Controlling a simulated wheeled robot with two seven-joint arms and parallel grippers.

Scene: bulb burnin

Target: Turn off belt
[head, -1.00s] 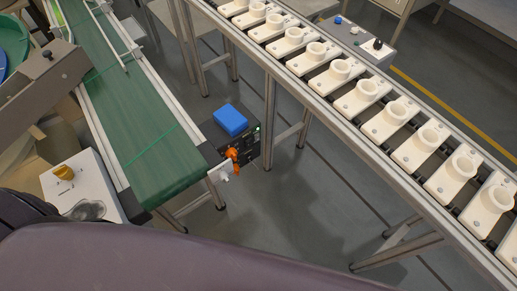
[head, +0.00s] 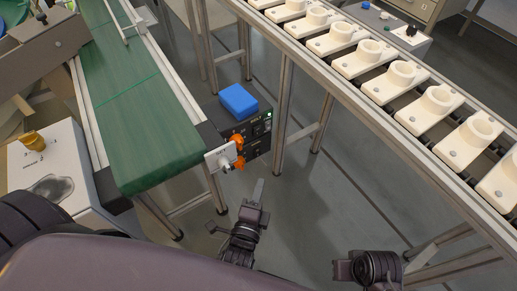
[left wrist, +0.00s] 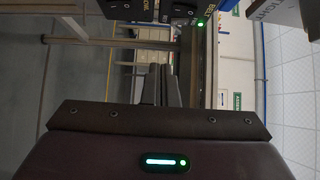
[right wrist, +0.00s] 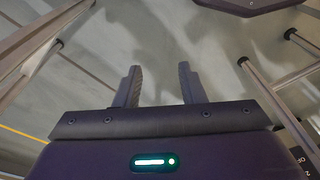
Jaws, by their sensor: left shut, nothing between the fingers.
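The green conveyor belt (head: 150,130) runs down the left of the head view. At its near end is a black control box (head: 258,140) with two orange knobs (head: 237,142), switches and a small green light. A white plate (head: 220,157) is beside the knobs. The box also shows, partly cut off, at the top of the left wrist view (left wrist: 180,12), its green light lit. My left gripper (head: 258,187) is shut and empty, below the box and apart from it. My right gripper (right wrist: 158,85) is open and empty over the floor.
A blue block (head: 239,101) sits on the control box. A roller conveyor (head: 350,125) carrying several white fixtures runs along the right. Metal legs flank the open floor between.

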